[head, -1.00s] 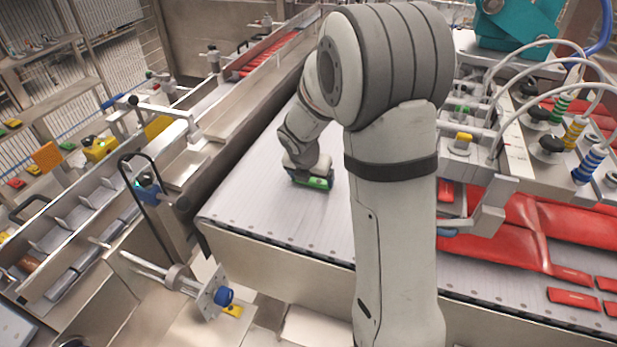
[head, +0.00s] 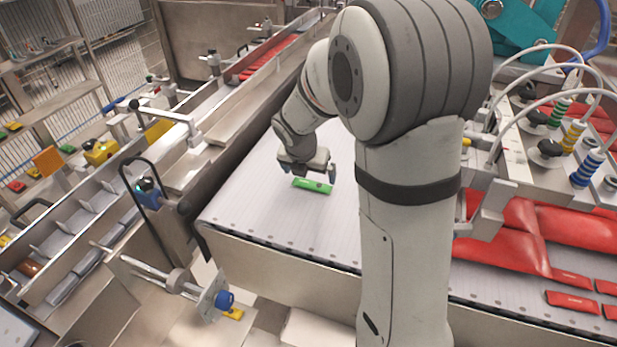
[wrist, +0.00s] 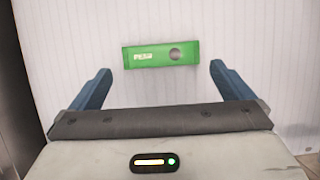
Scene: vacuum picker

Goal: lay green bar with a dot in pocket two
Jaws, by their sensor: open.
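The green bar (head: 312,186) lies flat on the pale ribbed belt (head: 262,215). In the wrist view the green bar (wrist: 150,54) has pale print on its left half and a dark round dot on its right half. My gripper (head: 308,172) is open and empty, just above and behind the bar in the head view. In the wrist view my gripper (wrist: 160,70) has its blue fingers wide apart, with the bar ahead of the tips and not touched. A divided trough (head: 75,228) stands at the left; no pocket number is legible.
A metal rail (head: 225,130) runs between belt and trough. A black hoop handle (head: 150,175) and a blue-knobbed rod (head: 180,280) stand by the belt's left end. Red packs (head: 510,230) lie at the right under hoses. The belt around the bar is clear.

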